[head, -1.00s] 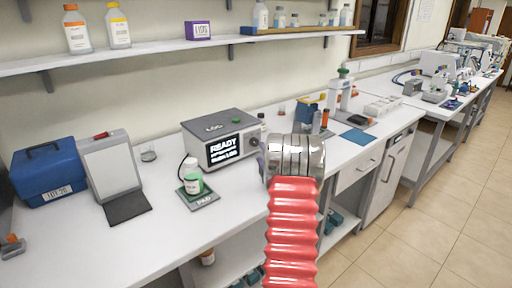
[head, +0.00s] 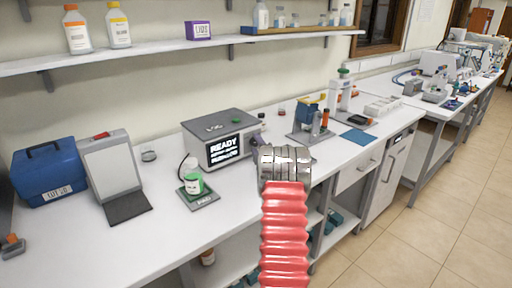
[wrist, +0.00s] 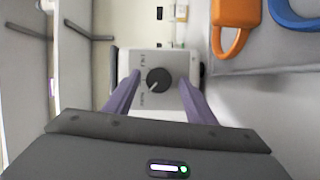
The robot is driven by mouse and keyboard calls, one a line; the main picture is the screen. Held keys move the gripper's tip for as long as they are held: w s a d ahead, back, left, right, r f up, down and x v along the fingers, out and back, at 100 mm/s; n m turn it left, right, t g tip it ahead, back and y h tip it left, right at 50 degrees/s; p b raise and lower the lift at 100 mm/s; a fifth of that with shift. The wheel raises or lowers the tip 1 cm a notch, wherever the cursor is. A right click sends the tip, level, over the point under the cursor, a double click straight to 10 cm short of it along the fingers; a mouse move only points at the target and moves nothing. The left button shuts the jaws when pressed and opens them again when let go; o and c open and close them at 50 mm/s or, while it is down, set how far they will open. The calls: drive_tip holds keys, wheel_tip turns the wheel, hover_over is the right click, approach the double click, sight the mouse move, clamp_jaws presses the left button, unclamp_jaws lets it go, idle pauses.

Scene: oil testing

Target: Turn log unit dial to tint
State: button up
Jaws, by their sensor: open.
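The log unit (head: 222,140) is a grey box on the bench with a lit screen reading READY. In the wrist view its pale panel (wrist: 168,61) carries a round dark dial (wrist: 158,79) with a light mark toward its lower left. Small labels stand left of the dial, too small to read surely. My gripper (wrist: 157,90) is open, with its purple fingers apart on either side of the dial in the picture. Whether they touch it or reach its depth, I cannot tell. In the head view my arm's wrist covers part of the area right of the unit.
A pad (head: 200,199) with a white and green container (head: 193,184) stands in front of the unit. A tilted grey panel (head: 112,168) and a blue case (head: 48,172) are left. A stand with bottles is right. An orange object (wrist: 235,18) shows in the wrist view.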

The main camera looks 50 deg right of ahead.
drive_tip(key=c, duration=1)
drive_tip(key=shift+a, duration=0.1)
drive_tip(key=shift+c, duration=0.2)
